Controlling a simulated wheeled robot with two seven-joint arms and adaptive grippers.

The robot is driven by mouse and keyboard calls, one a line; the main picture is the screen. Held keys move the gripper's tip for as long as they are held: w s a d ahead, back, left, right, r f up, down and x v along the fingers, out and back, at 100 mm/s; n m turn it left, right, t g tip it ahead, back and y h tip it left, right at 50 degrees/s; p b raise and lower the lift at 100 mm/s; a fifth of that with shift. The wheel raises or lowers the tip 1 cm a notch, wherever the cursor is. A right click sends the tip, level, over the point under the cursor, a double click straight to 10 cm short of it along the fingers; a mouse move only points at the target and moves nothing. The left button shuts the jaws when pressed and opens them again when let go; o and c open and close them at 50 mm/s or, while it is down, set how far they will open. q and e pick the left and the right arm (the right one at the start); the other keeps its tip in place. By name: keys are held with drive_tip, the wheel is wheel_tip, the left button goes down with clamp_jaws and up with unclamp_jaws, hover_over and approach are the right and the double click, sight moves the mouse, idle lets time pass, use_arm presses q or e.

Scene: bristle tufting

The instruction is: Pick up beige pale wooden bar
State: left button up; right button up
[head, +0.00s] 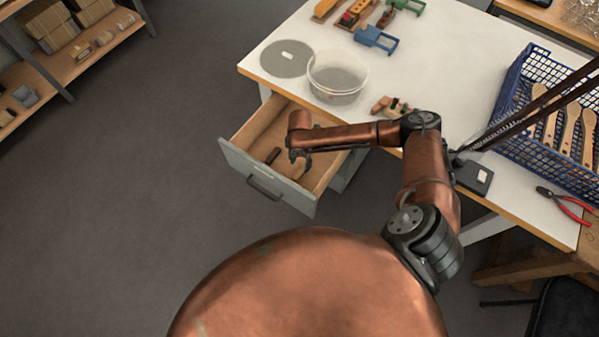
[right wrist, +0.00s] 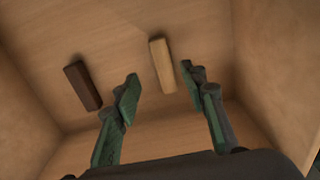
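The beige pale wooden bar (right wrist: 161,65) lies on the floor of the open drawer (head: 240,160), clear in the right wrist view. My right gripper (right wrist: 160,76) is open and empty. Its two fingertips point at the drawer floor, one on each side of the bar's near end, with the bar beyond them; I cannot tell whether they touch it. In the head view my right gripper (head: 300,158) reaches down into the drawer and largely hides the bar. A dark brown bar (right wrist: 83,86) lies to the left, outside the fingers; it also shows in the head view (head: 272,155). My left gripper is not in view.
Drawer walls (right wrist: 272,60) stand close around the gripper. The white table (head: 440,65) above carries a clear round tub (head: 337,76), a grey disc (head: 286,58), small wooden pieces (head: 392,106), a blue crate (head: 520,80) and red-handled pliers (head: 568,205).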

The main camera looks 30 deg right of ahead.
sight(302, 169)
drive_tip(key=f, duration=0.1)
drive_tip(key=f+b, duration=0.1)
drive_tip(key=f, duration=0.3)
drive_tip(key=shift+s+d+b, duration=0.1)
drive_tip(key=shift+d+b, duration=0.15)
drive_tip(key=shift+b, duration=0.05)
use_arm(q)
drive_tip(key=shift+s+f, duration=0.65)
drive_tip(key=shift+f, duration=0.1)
use_arm(e)
drive_tip(key=shift+c, duration=0.4)
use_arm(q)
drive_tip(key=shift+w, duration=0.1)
use_arm(e)
clamp_jaws()
